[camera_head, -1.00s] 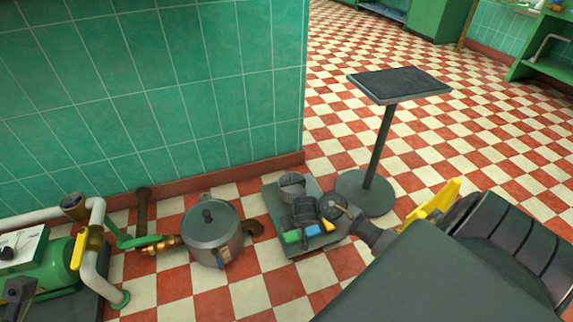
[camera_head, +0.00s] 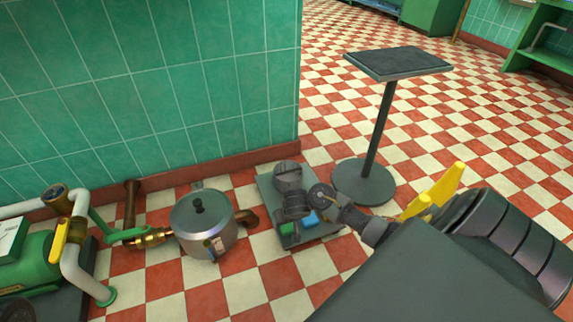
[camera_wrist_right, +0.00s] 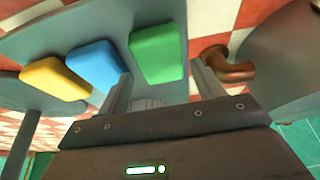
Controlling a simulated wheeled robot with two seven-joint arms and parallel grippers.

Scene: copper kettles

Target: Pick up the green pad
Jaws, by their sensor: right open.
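The green pad (camera_head: 288,229) lies on a grey tray (camera_head: 311,236) on the floor. A blue pad (camera_head: 310,217) lies to its right. My right gripper (camera_head: 292,212) is open and empty, reaching down over the tray close to the green pad and partly covering the pads' surroundings. In the right wrist view, the green pad (camera_wrist_right: 158,53) is in front of the two open fingers of my right gripper (camera_wrist_right: 162,90), with the blue pad (camera_wrist_right: 95,64) and a yellow pad (camera_wrist_right: 54,79) to its left. The yellow pad is hidden in the head view. My left gripper is not in view.
A metal kettle (camera_head: 205,226) with a copper spout stands left of the tray. Pipes and a green machine (camera_head: 35,262) are further left. A stand with a round base (camera_head: 363,184) is right of the tray. A green tiled wall (camera_head: 160,80) rises behind.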

